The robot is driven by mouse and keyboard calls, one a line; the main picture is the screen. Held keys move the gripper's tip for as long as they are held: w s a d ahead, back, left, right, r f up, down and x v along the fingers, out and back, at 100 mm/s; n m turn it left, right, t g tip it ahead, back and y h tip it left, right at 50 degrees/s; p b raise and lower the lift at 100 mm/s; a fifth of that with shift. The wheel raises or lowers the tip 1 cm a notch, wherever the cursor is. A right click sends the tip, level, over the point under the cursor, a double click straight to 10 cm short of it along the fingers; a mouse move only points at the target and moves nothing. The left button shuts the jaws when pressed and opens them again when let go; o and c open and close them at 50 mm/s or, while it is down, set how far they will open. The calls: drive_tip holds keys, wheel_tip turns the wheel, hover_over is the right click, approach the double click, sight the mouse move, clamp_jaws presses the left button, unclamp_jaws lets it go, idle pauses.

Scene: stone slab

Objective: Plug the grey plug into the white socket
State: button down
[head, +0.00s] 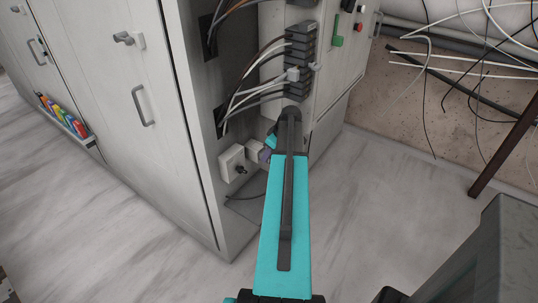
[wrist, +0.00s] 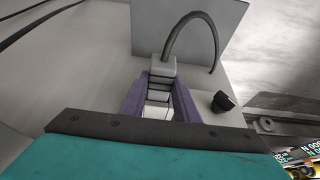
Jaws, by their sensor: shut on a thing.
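My gripper (wrist: 160,88) has purple fingers closed on the light grey plug (wrist: 162,68). A dark grey cable leaves the plug and arcs to the right in the wrist view. Pale surfaces show between the fingers. I cannot tell there which part is plug and which is socket. In the head view my gripper (head: 264,154) is close to the cabinet side, beside a pale block (head: 252,147) that may be the white socket. The arm hides part of this area, so whether plug and socket touch cannot be told.
A white box (head: 231,161) with a black knob (head: 240,170) is just left of the gripper; the knob (wrist: 224,102) also shows in the wrist view. Wired dark terminal blocks (head: 300,50) are above. Loose cables hang at the right wall. The floor (head: 150,200) is open.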

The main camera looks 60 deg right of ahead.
drive_tip(key=shift+w, duration=0.55)
idle(0.5)
drive_tip(key=c, duration=1.3)
unclamp_jaws()
drive_tip(key=shift+s, duration=0.15)
drive_tip(key=s+b, duration=0.1)
drive_tip(key=s, duration=0.8)
drive_tip(key=shift+s+a, duration=0.1)
drive_tip(key=shift+s, duration=0.3)
drive_tip(key=shift+r, duration=0.1)
drive_tip(key=shift+b+v, duration=0.8)
drive_tip(key=shift+v, duration=6)
